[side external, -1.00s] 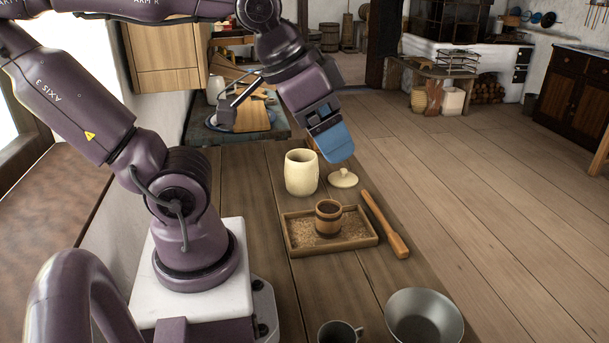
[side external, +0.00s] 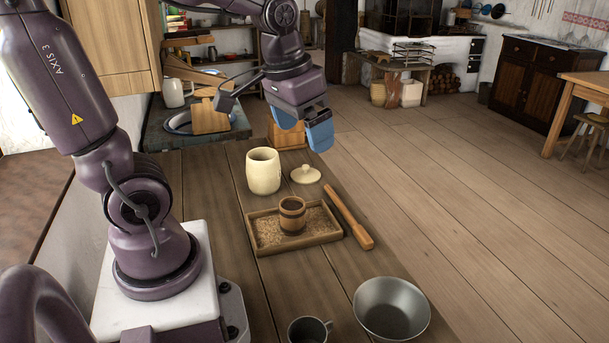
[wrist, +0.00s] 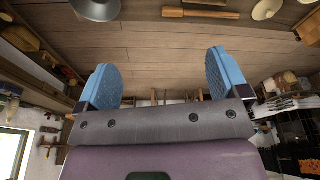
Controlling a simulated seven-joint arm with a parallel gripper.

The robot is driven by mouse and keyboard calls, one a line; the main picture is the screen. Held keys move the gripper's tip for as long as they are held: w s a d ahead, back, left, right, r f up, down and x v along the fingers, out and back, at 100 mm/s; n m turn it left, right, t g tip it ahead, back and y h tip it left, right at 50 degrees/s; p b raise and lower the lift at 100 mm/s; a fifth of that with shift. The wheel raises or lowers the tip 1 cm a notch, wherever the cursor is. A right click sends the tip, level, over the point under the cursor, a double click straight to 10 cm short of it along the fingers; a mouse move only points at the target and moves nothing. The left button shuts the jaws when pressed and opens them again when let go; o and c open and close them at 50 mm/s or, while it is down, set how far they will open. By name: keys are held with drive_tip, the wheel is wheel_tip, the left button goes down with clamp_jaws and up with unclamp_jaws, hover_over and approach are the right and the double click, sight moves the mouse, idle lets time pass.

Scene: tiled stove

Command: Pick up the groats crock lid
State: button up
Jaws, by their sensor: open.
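The groats crock lid (side external: 305,174) is a cream disc with a small knob. It lies knob up on the wooden table, just right of the open cream crock (side external: 263,171). My gripper (side external: 304,134) is open and empty, with blue fingers, above and apart from the lid. In the wrist view both fingers of my gripper (wrist: 162,78) stand wide apart with nothing between them. A cream round shape at that view's top right looks like the lid (wrist: 266,9); it is partly cut off.
A wooden tray (side external: 256,249) of grain holds a small wooden mug (side external: 292,215). A metal bowl (side external: 391,308) and a metal cup (side external: 308,330) stand at the front. The table's right edge is near the lid.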

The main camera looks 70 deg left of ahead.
drive_tip(key=w+a+f+n+g, duration=0.2)
drive_tip(key=w+a+f+n, duration=0.15)
drive_tip(key=w+a, duration=0.5)
drive_tip(key=n, duration=0.7)
approach(306, 166)
drive_tip(key=shift+y, duration=0.3)
drive_tip(key=f, duration=0.4)
drive_tip(key=shift+w+d+f, duration=0.1)
drive_tip(key=shift+w+f, duration=0.1)
drive_tip(key=shift+w, duration=0.1)
drive_tip(key=shift+a+f, duration=0.15)
drive_tip(key=shift+f, duration=0.85)
drive_tip(key=shift+a+f, duration=0.2)
drive_tip(key=shift+f, duration=0.8)
drive_tip(key=shift+a+f, duration=0.15)
drive_tip(key=shift+f, duration=0.85)
